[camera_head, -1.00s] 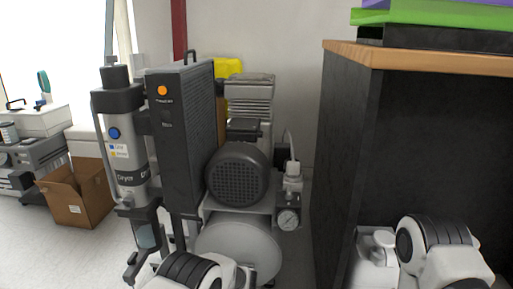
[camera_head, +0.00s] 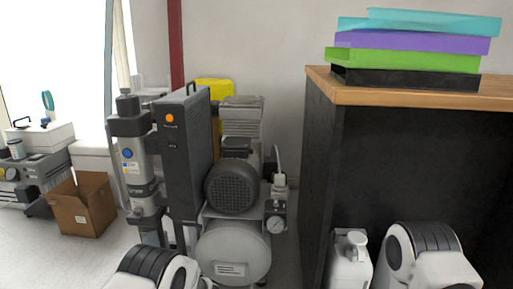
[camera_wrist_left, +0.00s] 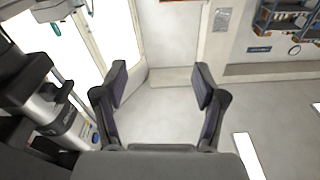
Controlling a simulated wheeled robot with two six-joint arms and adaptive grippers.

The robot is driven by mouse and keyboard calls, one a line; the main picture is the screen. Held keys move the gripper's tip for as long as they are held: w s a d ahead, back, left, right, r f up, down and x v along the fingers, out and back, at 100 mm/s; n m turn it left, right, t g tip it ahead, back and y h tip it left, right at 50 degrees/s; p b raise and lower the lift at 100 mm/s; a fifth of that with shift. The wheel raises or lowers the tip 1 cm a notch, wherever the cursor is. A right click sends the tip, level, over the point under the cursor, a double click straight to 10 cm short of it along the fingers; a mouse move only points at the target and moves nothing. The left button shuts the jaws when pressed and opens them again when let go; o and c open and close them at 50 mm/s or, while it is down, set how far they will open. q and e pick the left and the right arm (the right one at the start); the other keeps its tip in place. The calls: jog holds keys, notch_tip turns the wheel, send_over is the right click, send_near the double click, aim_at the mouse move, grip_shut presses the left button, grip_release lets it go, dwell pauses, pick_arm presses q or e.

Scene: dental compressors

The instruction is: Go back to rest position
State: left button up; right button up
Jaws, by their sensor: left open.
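The dental compressor (camera_head: 233,188) stands on the floor in the middle of the head view, with a tall dryer column (camera_head: 140,160) and a dark panel housing (camera_head: 187,150) at its left. My left gripper (camera_wrist_left: 160,84) shows in the left wrist view with its two dark fingers wide apart and nothing between them. Part of a grey and black column with a label (camera_wrist_left: 72,122) shows left of the fingers there. In the head view only white and black links of my arms show at the bottom edge. My right gripper is outside both views.
A black cabinet with a wooden top (camera_head: 400,95) stands at the right, close to my right arm. Turquoise, purple, green and black boxes (camera_head: 410,42) are stacked on it. An open cardboard box (camera_head: 82,204) and grey equipment (camera_head: 35,175) stand at the left. Floor shows between them.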

pick_arm(q)
jog(key=s+a+m+t+h+p, duration=0.5)
jog(key=m+t+h+p, duration=0.15)
jog(key=m, duration=0.35)
jog(key=s+d+f+m+g+h+p, duration=0.1)
jog(key=s+d+f+m+g+h, duration=0.25)
jog(key=s, duration=0.65)
jog(key=s+d+f+g+h, duration=0.2)
jog(key=s+d+h, duration=0.35)
jog(key=s, duration=0.55)
jog(key=s+d+f+m+g+h+p, duration=0.1)
jog(key=s+d+f+m+g+h, duration=0.25)
jog(key=s, duration=0.65)
notch_tip(320, 180, up, 39)
jog(key=d+n+p, duration=0.1)
jog(key=p, duration=3.7)
jog(key=shift+w+d+n+t, duration=0.15)
jog(key=shift+n+t, duration=0.25)
jog(key=shift+t, duration=0.05)
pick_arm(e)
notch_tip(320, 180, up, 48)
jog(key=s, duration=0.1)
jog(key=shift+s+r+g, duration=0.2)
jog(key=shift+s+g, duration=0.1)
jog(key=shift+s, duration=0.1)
